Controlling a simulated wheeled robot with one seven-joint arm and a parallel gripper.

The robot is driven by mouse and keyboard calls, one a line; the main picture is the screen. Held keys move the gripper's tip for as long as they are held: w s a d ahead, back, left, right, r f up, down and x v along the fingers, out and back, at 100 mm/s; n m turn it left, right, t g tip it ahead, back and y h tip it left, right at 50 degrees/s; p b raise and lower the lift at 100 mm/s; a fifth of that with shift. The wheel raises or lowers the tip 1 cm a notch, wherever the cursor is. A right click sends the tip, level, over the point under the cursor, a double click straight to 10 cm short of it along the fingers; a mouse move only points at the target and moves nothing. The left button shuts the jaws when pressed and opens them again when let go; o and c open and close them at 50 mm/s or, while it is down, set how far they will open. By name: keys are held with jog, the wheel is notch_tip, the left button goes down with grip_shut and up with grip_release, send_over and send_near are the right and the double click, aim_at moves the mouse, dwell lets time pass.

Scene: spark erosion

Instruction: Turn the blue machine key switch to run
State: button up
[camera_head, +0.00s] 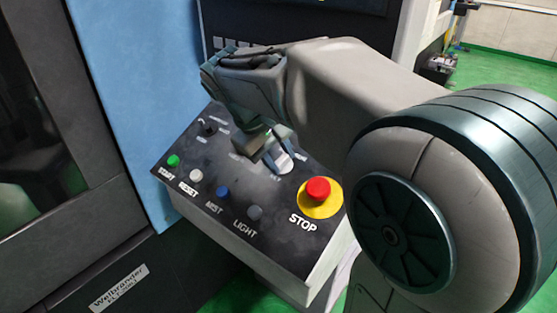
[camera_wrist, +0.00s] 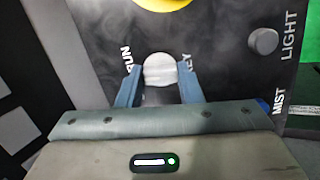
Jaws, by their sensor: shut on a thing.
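The key switch (camera_wrist: 160,71) shows in the wrist view as a round, silver-white head between my two blue-grey fingers. The label RUN is by its left side and KEY by its right. In the head view its pale metal (camera_head: 284,163) shows partly beside the fingers on the dark control panel (camera_head: 250,190). My gripper (camera_head: 268,150) reaches down to the panel from above and is shut on the switch; it also shows in the wrist view (camera_wrist: 159,83). The fingers hide part of the switch, and I cannot tell its exact angle.
The panel carries a red STOP button (camera_head: 318,188) on a yellow base, a green button (camera_head: 173,161), a white RESET button (camera_head: 196,175), a blue MIST button (camera_head: 223,192) and a grey LIGHT button (camera_head: 255,213). A small black knob (camera_head: 207,127) stands at the back left.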

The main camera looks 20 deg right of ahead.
jog(key=shift+m+y+b, duration=0.3)
jog(key=shift+m+b, duration=0.4)
jog(key=shift+m, duration=1.4)
jog(key=shift+r, duration=0.1)
jog(key=o, duration=1)
jog(key=v, duration=1.3)
jog(key=shift+a+r+p, duration=0.1)
jog(key=shift+r+p, duration=0.25)
jog(key=shift+p, duration=0.05)
